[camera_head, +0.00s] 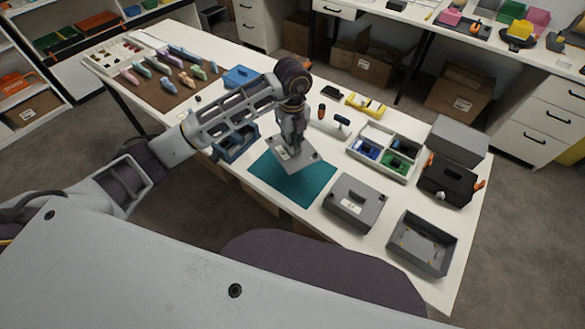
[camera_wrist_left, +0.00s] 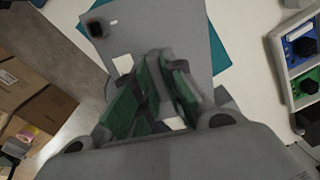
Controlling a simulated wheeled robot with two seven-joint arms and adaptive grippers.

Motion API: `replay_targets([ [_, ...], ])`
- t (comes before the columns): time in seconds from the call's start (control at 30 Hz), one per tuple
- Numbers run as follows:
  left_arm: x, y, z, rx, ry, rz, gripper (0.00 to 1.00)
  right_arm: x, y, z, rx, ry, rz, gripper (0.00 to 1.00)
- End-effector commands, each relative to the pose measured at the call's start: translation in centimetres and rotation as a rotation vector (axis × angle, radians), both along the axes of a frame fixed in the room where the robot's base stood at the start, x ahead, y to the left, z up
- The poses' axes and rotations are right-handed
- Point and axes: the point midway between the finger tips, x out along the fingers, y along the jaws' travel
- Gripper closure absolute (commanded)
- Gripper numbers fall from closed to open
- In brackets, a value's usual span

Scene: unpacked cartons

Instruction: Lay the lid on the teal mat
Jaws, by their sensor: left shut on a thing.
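The lid (camera_head: 306,158) is a flat grey plate with a pale label and dark corner spots. My left gripper (camera_head: 292,142) points down and is shut on the lid. The lid covers the far part of the teal mat (camera_head: 300,187) in the picture; I cannot tell whether it touches it. In the left wrist view the fingers (camera_wrist_left: 157,88) close at the lid (camera_wrist_left: 160,28), and teal mat edges (camera_wrist_left: 221,52) show on both sides of it. My right gripper is not in view.
A closed grey box (camera_head: 354,203) and an open grey box (camera_head: 423,243) stand right of the mat. A divided tray (camera_head: 383,152) with blue and green parts lies behind them. A blue bin (camera_head: 238,146) stands left of the mat. A brown mat with several coloured pieces lies farther left.

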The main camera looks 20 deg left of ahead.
Motion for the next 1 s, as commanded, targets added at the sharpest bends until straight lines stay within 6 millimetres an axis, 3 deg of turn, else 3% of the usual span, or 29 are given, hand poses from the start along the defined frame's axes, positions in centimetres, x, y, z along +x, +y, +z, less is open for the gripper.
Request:
replay_targets([
  [0.3,-0.1,0.0,-2.8,0.001,0.004,0.0,1.0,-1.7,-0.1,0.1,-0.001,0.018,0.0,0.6],
  [0.53,0.0,0.0,-5.6,0.0,0.001,0.0,1.0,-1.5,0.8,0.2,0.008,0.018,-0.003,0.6],
  [0.73,0.0,0.0,-6.2,-0.001,-0.001,0.0,1.0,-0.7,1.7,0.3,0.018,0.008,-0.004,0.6],
  [1.0,0.0,0.0,-6.4,0.0,0.0,-0.001,1.0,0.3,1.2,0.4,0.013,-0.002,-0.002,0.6],
])
